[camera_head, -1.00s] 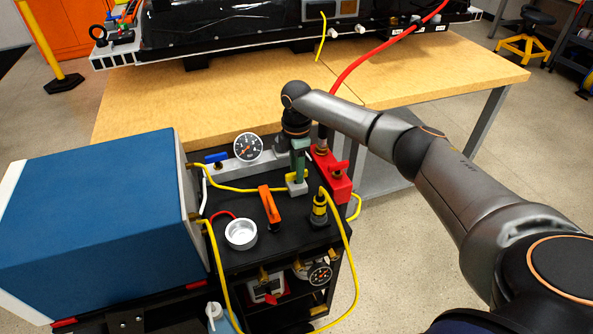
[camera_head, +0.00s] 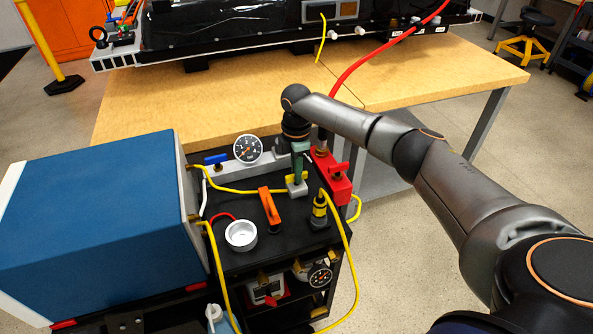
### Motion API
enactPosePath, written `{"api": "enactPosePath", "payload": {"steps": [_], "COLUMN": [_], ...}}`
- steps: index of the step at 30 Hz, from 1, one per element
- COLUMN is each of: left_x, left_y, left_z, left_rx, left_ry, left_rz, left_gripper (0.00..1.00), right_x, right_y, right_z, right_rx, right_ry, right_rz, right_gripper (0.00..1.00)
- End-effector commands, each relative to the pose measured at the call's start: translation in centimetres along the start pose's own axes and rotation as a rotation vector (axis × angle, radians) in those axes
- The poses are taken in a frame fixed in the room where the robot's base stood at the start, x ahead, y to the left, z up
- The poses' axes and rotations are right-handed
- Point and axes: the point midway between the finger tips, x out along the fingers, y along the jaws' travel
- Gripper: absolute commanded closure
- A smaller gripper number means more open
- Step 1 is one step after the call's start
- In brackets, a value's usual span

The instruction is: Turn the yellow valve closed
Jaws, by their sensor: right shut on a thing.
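My right gripper (camera_head: 298,168) points down with its green fingers over the small grey block (camera_head: 297,188) on top of the black cart. It is shut on the yellow valve (camera_head: 291,179), of which only a little yellow shows at the fingertips. The fingers hide most of the handle, so its exact angle cannot be told. My left gripper is not in view.
Around the gripper stand a red valve block (camera_head: 332,180), an orange handle (camera_head: 270,206), a blue valve (camera_head: 216,158), a round gauge (camera_head: 248,149) and a white cup (camera_head: 241,235). Yellow hoses (camera_head: 350,250) loop close by. A blue box (camera_head: 95,220) stands left.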

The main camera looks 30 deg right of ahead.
Motion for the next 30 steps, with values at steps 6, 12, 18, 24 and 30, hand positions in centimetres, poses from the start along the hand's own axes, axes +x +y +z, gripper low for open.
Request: {"api": "enactPosePath", "payload": {"steps": [6, 12, 18, 24, 30], "left_x": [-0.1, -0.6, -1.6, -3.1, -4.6], "left_y": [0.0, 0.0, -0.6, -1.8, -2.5], "left_z": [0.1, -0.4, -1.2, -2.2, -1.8], "left_rx": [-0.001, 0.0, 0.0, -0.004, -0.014], "left_ry": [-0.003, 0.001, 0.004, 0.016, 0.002], "left_rz": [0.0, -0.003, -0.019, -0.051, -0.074], "left_gripper": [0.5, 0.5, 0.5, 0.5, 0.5], "right_x": [0.0, -0.2, -0.5, -0.5, -0.4], "right_y": [0.0, -0.1, -0.1, -0.1, -0.1], "right_z": [0.0, -0.1, -0.1, -0.2, -0.2], "right_rx": [0.001, 0.035, 0.14, 0.309, 0.5], "right_ry": [0.0, 0.002, 0.003, 0.004, 0.003], "right_rz": [-0.002, -0.003, -0.005, -0.007, -0.007], "right_gripper": [1.0, 1.0, 1.0, 1.0, 1.0]}}
